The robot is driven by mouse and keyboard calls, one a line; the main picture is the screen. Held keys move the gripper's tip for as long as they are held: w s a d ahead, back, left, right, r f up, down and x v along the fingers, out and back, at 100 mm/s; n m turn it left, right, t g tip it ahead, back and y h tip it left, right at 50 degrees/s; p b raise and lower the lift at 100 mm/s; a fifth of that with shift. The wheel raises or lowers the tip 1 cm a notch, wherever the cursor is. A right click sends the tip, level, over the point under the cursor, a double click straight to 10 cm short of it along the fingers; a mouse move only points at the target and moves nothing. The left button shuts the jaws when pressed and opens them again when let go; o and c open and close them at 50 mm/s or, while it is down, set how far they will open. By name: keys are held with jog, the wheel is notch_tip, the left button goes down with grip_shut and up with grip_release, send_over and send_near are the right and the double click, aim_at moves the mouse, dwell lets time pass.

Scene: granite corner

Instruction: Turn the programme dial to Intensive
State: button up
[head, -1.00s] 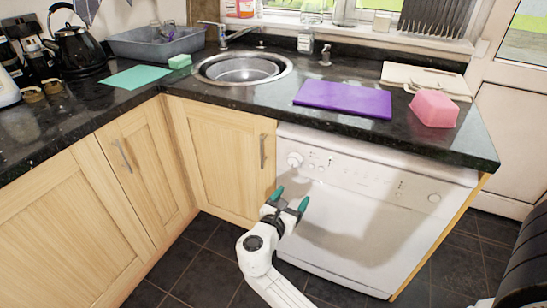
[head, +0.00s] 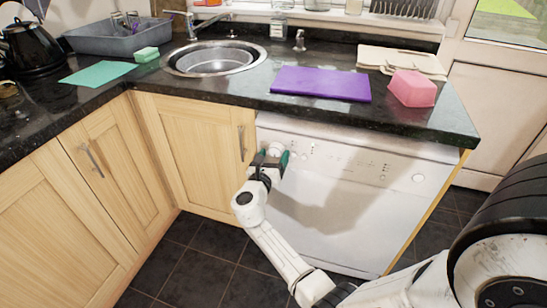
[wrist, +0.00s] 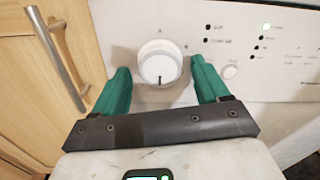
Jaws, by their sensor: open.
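The programme dial (wrist: 160,64) is a round white knob on the left of the dishwasher's control panel (wrist: 260,75). A dark pointer line on it points down in the wrist view. My gripper (wrist: 162,82) is open, with one green finger on each side of the dial and a visible gap to both. In the head view my gripper (head: 270,158) is at the upper left of the white dishwasher (head: 340,200), and the dial (head: 274,149) is partly hidden by it. Small lights and labels show right of the dial; the lettering is too small to read.
A wooden cupboard door (head: 195,150) with a metal handle (wrist: 55,60) stands just left of the dishwasher. The tiled floor (head: 200,265) in front is clear.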

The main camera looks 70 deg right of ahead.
jog(key=shift+d, duration=0.25)
jog(key=c, duration=1)
jog(key=shift+c, duration=0.2)
jog(key=shift+f+m, duration=0.1)
jog(key=shift+m, duration=0.2)
